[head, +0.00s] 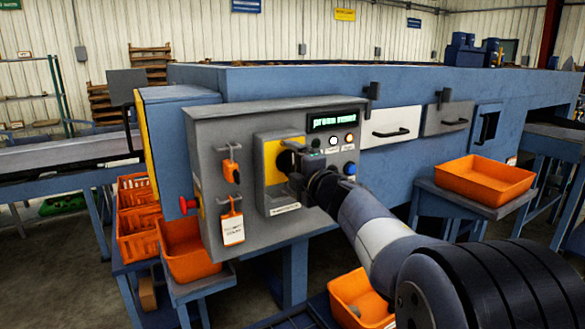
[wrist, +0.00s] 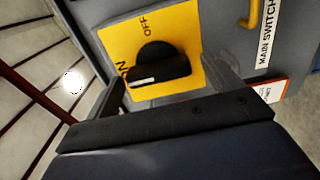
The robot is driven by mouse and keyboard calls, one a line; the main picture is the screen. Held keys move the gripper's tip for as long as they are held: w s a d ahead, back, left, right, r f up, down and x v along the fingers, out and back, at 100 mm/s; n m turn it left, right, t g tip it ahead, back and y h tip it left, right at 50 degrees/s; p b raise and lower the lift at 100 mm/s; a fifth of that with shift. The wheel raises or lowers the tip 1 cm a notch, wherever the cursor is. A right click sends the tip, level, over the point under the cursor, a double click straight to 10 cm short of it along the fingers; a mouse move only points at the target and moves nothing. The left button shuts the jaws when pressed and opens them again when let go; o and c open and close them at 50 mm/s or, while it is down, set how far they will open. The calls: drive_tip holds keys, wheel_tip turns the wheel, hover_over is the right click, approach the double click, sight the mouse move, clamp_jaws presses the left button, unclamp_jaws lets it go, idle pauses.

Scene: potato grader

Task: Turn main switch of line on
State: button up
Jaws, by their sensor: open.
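The main switch is a black rotary knob (wrist: 158,68) on a yellow plate (wrist: 188,27) marked OFF and ON. In the wrist view the white mark on its handle lies at the end beside the ON lettering. A MAIN SWITCH label (wrist: 267,32) is on the grey panel. The yellow plate also shows in the head view (head: 270,160), with the knob partly hidden by my gripper. My gripper (wrist: 166,86) is open in front of the knob, one finger off each end of the handle. I cannot tell whether a finger touches it.
The grey control panel (head: 218,135) has a lit display (head: 332,121) apparently reading "press reset", with buttons below. An orange padlock (head: 231,168), a tagged lock (head: 232,226) and a red button (head: 187,204) are left of the switch. Orange crates (head: 484,178) stand on side stands.

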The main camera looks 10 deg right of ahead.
drive_tip(key=shift+s, duration=0.1)
drive_tip(key=v, duration=1)
drive_tip(key=shift+s, duration=0.3)
drive_tip(key=shift+d, duration=0.1)
drive_tip(key=x, duration=1.1)
drive_tip(key=shift+s+d, duration=0.1)
drive_tip(key=shift+s, duration=0.05)
